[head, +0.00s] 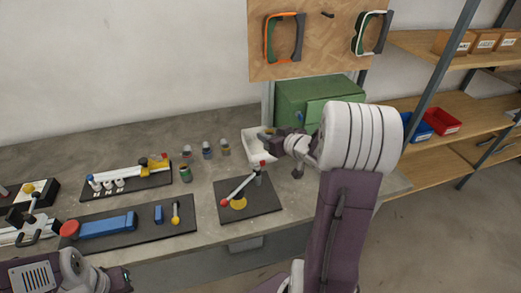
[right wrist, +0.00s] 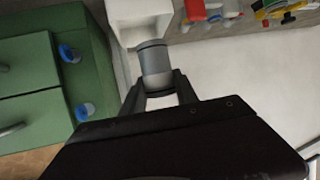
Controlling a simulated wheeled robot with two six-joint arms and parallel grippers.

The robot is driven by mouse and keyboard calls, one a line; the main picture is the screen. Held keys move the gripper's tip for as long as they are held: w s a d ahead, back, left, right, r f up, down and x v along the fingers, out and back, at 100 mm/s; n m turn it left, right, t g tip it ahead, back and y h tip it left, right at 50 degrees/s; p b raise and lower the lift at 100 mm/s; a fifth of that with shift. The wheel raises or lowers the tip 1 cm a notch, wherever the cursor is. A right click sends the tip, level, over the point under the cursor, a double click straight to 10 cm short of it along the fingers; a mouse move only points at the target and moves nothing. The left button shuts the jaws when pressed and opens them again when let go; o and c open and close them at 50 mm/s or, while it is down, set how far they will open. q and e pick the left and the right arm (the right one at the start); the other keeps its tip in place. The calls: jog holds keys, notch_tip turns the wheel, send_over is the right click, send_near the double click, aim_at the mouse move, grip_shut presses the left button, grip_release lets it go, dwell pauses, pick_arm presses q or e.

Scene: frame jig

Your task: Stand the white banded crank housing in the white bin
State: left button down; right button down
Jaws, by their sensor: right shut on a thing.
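The white bin (head: 262,156) stands on the bench in front of the green cabinet. Part of it shows in the right wrist view (right wrist: 140,14). My right gripper (head: 268,135) is over the bin in the head view. In the right wrist view its fingers (right wrist: 160,88) are shut on a pale grey cylinder with a darker grey band (right wrist: 154,62), which I take to be the crank housing. The cylinder's far end points toward the bin and overlaps its edge in that view. I cannot tell whether it touches the bin. My left gripper does not show clearly.
Several small banded cylinders (head: 207,151) stand left of the bin. A dark plate (head: 262,208) with a red-knobbed lever lies in front of it. The green cabinet (head: 300,98) is close behind. Other dark plates with parts (head: 150,226) fill the left bench.

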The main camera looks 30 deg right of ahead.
jog(key=w+d+f, duration=0.1)
jog(key=w+f, duration=0.1)
jog(key=w, duration=0.1)
jog(key=w+f+b, duration=0.1)
jog(key=w+f, duration=0.1)
jog(key=w, duration=0.2)
jog(key=w+d+f, duration=0.1)
jog(key=w+f, duration=0.2)
jog(key=w, duration=0.1)
jog(key=shift+w+d+f+b, duration=0.1)
jog(key=shift+w+d+b, duration=0.2)
jog(key=shift+b, duration=0.1)
notch_tip(320, 180, down, 4)
jog(key=shift+s+f+b, duration=0.1)
jog(key=shift+b, duration=0.65)
jog(key=c, duration=1.2)
grip_release()
